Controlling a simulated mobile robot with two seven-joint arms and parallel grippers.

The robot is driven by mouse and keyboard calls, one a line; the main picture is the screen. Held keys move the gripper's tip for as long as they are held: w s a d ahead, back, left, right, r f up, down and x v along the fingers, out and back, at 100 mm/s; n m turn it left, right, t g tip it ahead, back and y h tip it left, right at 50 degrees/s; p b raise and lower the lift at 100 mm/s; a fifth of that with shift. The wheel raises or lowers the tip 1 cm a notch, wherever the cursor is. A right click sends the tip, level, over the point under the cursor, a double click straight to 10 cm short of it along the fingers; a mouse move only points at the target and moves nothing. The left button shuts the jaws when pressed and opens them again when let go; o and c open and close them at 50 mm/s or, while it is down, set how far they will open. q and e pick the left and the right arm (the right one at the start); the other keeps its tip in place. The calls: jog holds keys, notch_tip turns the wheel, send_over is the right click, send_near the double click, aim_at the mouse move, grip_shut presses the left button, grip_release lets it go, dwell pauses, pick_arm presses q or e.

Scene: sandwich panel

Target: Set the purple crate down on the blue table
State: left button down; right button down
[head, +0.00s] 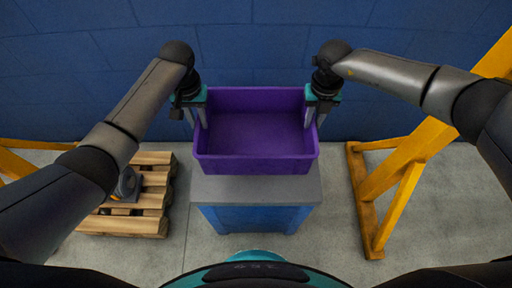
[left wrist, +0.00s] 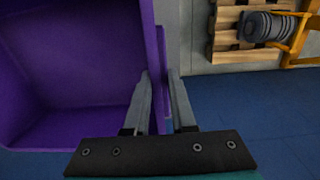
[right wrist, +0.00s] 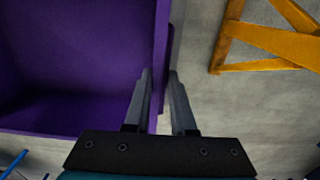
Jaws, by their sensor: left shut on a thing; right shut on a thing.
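The purple crate (head: 256,165) is empty and looks level in the head view, in front of the blue wall. The blue table (head: 257,216) with a grey top is below and nearer to me; the crate overlaps its far part in the picture. I cannot tell whether they touch. My left gripper (head: 200,122) is shut on the crate's left wall, which also shows in the left wrist view (left wrist: 75,135). My right gripper (head: 312,122) is shut on its right wall, also seen in the right wrist view as part of the crate (right wrist: 80,110).
A wooden pallet (head: 153,200) with a dark grey object (head: 127,186) on it lies on the floor at the left. A yellow frame (head: 405,155) stands at the right. The blue wall (head: 258,50) is close behind the crate. The table's near top is bare.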

pick_arm(q)
jog(key=shift+f, duration=0.5)
pick_arm(e)
jog(key=shift+f, duration=0.5)
pick_arm(q)
jog(key=shift+f+b, duration=0.15)
jog(key=shift+b, duration=0.25)
pick_arm(e)
jog(key=shift+f, duration=0.15)
